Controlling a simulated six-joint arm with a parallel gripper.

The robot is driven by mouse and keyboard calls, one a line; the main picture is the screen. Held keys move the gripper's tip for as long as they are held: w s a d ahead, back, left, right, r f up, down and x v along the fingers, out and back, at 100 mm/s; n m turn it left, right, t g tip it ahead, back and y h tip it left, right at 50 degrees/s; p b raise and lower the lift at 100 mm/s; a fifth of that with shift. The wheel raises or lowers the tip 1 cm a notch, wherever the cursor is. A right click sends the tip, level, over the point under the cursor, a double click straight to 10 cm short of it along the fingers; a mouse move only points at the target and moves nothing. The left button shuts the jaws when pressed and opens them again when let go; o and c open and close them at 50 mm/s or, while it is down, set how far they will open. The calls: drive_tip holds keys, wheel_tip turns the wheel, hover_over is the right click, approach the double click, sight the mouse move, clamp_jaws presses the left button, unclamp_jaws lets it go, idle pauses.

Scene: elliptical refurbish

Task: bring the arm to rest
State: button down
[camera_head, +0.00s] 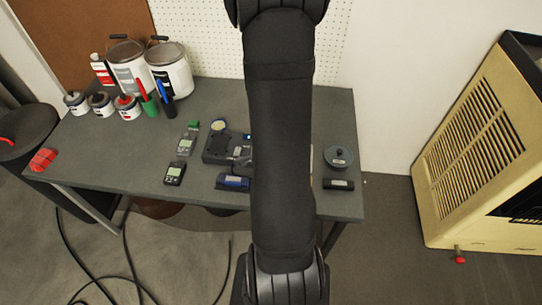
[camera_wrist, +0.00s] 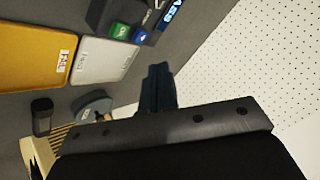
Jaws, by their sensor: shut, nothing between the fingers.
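My arm (camera_head: 280,140) runs straight down the middle of the head view and hides part of the table (camera_head: 110,150) behind it. My gripper does not show in the head view. In the wrist view my gripper (camera_wrist: 158,72) is shut, its dark fingers together with nothing between them. The fingers appear in front of the table area, between a pale grey tray (camera_wrist: 98,62) and the white perforated wall panel (camera_wrist: 270,60). I cannot tell its exact height, but no contact shows.
Paint cans (camera_head: 170,75), small tins, markers and handheld meters (camera_head: 174,174) stand on the table. A round grey container (camera_head: 338,157) and a dark cylinder (camera_head: 338,184) are at its right. A yellow tray (camera_wrist: 38,35) shows in the wrist view. A beige vented cabinet (camera_head: 470,150) stands right.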

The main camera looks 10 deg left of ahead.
drive_tip(key=shift+f, duration=0.15)
drive_tip(key=shift+f, duration=0.95)
drive_tip(key=shift+w+r, duration=0.1)
drive_tip(key=shift+r, duration=2.85)
